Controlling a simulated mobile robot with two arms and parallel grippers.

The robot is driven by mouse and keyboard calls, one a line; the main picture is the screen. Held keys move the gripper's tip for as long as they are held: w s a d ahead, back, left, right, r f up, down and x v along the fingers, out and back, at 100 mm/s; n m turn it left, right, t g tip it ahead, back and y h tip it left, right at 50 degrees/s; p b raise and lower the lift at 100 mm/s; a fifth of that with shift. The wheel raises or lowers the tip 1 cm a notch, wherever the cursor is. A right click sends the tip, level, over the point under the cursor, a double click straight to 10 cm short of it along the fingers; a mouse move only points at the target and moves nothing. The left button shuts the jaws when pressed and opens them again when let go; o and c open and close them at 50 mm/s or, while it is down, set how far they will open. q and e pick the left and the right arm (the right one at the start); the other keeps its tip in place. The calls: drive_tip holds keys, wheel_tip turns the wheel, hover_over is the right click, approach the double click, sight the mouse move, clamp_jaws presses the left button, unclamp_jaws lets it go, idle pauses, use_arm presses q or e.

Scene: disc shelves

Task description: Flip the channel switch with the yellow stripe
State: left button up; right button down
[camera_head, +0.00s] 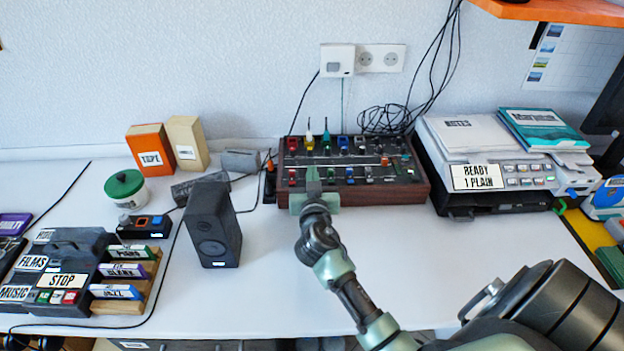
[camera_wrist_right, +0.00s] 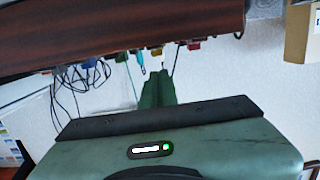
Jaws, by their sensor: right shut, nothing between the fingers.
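The mixer (camera_head: 409,187), a dark board in a brown wooden case, stands against the wall with rows of coloured switches and knobs. A yellow-marked switch (camera_head: 309,141) shows in its back row, between a red and a green one; the stripe is too small to make out. My right gripper (camera_head: 313,175) is shut and empty, its fingertips over the left part of the mixer, in front of the yellow-marked switch. I cannot tell whether it touches the board. In the right wrist view, the shut fingers (camera_wrist_right: 157,88) point towards the coloured knobs beyond the mixer's wooden side (camera_wrist_right: 120,35). My left gripper is out of view.
A black speaker (camera_head: 213,228) stands left of the mixer, with an orange-topped item (camera_head: 269,180) close to its left side. A printer-like machine (camera_head: 490,170) stands to the right. Black cables (camera_head: 385,120) hang behind. The white table (camera_head: 270,290) is clear in front.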

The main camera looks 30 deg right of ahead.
drive_tip(key=shift+w+f, duration=0.1)
drive_tip(key=shift+f, duration=1)
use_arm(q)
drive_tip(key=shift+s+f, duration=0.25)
